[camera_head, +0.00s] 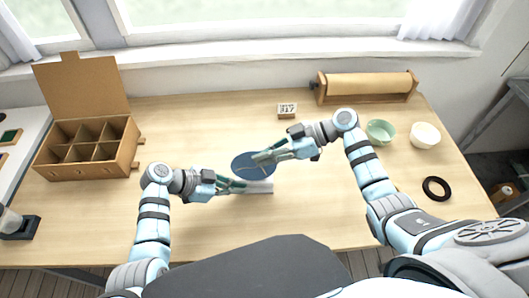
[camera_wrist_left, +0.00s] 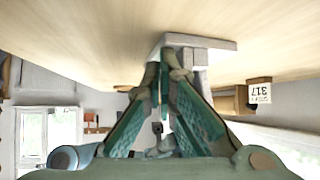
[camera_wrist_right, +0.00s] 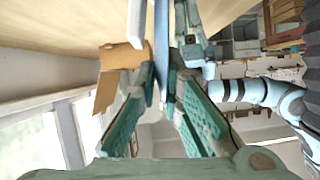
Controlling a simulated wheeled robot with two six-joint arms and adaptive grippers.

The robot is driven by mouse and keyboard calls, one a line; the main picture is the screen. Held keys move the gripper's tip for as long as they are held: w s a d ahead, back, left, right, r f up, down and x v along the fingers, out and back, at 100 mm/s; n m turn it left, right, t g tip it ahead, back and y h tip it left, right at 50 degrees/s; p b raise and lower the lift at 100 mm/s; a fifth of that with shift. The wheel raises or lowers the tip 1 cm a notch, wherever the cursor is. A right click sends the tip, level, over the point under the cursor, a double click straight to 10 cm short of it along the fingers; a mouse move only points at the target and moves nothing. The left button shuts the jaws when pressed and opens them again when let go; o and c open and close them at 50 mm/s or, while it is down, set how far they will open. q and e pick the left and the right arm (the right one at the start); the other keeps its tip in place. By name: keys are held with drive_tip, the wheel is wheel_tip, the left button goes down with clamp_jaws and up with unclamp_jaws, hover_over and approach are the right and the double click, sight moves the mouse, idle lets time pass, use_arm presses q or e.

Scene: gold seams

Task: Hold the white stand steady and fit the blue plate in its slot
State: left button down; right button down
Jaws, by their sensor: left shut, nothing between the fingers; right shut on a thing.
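The white stand (camera_head: 262,187) is a low, pale bar on the table in front of me. The blue plate (camera_head: 243,161) is a round disc tilted up just behind and above it. My right gripper (camera_head: 259,157) is shut on the plate, which shows edge-on between its fingers in the right wrist view (camera_wrist_right: 161,45). My left gripper (camera_head: 241,184) is shut and empty, its fingertips at the left end of the stand. The stand also shows upside down past those fingertips in the left wrist view (camera_wrist_left: 215,43). Whether the plate's lower edge is in the slot is hidden.
A wooden compartment box (camera_head: 130,142) with a raised lid stands at the left. A 317 block (camera_head: 287,110) and a paper roll (camera_head: 367,87) are at the back.

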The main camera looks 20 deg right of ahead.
drive_tip(key=shift+f, duration=0.6)
drive_tip(key=c, duration=1.2)
unclamp_jaws()
drive_tip(key=shift+c, duration=0.2)
drive_tip(key=v, duration=0.8)
drive_tip(key=shift+a, duration=0.1)
